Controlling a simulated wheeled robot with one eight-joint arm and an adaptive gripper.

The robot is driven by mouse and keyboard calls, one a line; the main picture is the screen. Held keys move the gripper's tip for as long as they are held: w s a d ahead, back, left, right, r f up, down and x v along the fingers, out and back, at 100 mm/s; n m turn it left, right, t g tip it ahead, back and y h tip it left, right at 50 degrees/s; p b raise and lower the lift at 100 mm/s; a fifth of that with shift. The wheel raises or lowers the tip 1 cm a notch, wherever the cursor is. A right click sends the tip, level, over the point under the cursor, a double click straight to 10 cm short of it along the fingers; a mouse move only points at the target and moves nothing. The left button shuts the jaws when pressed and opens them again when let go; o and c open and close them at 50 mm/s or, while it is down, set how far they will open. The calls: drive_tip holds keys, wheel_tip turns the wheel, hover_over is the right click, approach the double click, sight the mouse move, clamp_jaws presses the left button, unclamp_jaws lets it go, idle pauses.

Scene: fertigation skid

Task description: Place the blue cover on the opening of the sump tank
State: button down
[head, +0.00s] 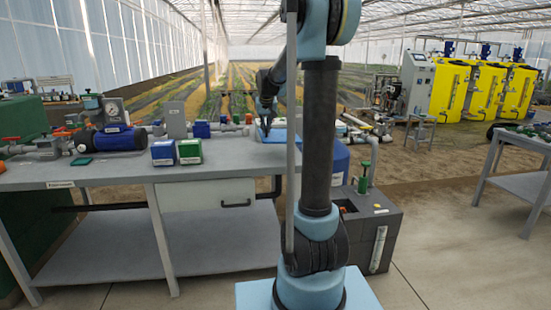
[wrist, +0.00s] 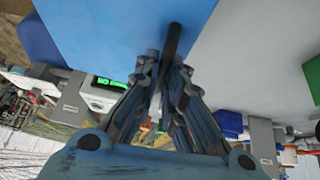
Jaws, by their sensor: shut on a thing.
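The blue cover (head: 273,136) is a flat blue plate at the right end of the grey bench, partly hidden behind my arm in the head view. In the wrist view the cover (wrist: 110,25) fills the top. My gripper (head: 265,127) is above the cover, and its fingers in the wrist view (wrist: 168,62) are closed around a dark bar-like handle (wrist: 174,40). Whether the cover touches the bench is unclear. The sump tank (head: 378,225) is a dark grey box on the floor right of the bench. Its dark opening (head: 348,207) is partly hidden by my arm.
The bench (head: 110,178) holds a blue pump (head: 112,138), a blue box (head: 163,152) and a green box (head: 190,151). A blue barrel (head: 341,160) stands behind the tank. A green-handled valve (head: 364,178) rises by the tank. Floor to the right is clear up to another table (head: 520,178).

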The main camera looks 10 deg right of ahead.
drive_tip(key=shift+w+d, duration=0.1)
idle(0.3)
hover_over(266, 157)
drive_tip(key=f, duration=1)
drive_tip(key=shift+s, duration=0.2)
drive_tip(key=c, duration=1.7)
unclamp_jaws()
